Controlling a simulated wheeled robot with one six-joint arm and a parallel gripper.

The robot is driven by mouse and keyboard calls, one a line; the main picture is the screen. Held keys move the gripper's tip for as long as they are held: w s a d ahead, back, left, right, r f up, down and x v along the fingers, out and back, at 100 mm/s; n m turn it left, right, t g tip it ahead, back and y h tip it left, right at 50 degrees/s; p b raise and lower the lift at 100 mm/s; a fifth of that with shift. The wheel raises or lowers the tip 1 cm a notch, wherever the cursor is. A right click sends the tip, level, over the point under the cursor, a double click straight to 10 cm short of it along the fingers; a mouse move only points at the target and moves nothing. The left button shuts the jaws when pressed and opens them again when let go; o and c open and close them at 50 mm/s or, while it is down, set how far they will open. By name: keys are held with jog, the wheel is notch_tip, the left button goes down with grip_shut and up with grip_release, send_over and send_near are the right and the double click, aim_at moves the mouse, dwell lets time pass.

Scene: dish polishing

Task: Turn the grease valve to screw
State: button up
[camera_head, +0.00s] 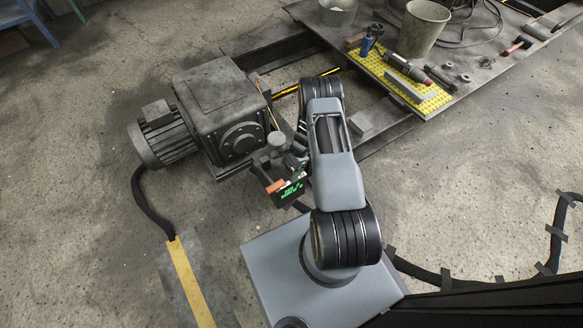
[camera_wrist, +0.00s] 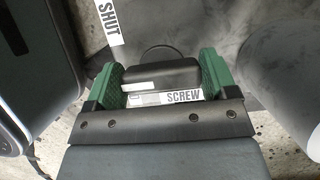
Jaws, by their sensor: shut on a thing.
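In the wrist view, the grease valve's dark handle (camera_wrist: 160,74) lies between the two green finger pads of my gripper (camera_wrist: 162,80). The gripper is shut on it. A white SCREW label (camera_wrist: 184,97) shows just in front of the handle, close to the gripper's palm. A white SHUT label (camera_wrist: 108,22) is at the upper left, away from the handle. In the head view, my arm reaches down to the right side of the grey gearbox (camera_head: 218,100). The valve itself is mostly hidden there by the arm and small parts.
A motor (camera_head: 162,135) is attached to the gearbox's left. An orange part (camera_head: 275,186) sits beside a dark box with green marks (camera_head: 292,191). A workbench at the upper right holds a bucket (camera_head: 423,28) and tools on a yellow mat (camera_head: 432,103). Concrete floor lies open at left.

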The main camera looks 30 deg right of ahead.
jog(key=n+g+b, duration=0.1)
jog(key=n, duration=0.1)
jog(key=n+b, duration=0.1)
jog(key=n, duration=0.1)
jog(key=shift+f+n+g, duration=0.1)
jog(key=shift+n+g, duration=0.3)
jog(key=n+g+h+b, duration=0.1)
jog(key=n, duration=0.3)
jog(key=shift+s+a+n+h, duration=0.1)
jog(key=shift+n+h, duration=0.2)
jog(key=o, duration=0.8)
jog(key=shift+o, duration=0.2)
jog(key=shift+r, duration=0.2)
jog(key=p+v, duration=0.4)
jog(key=v, duration=0.9)
jog(key=shift+w+r, duration=0.25)
jog(key=shift+w, duration=0.1)
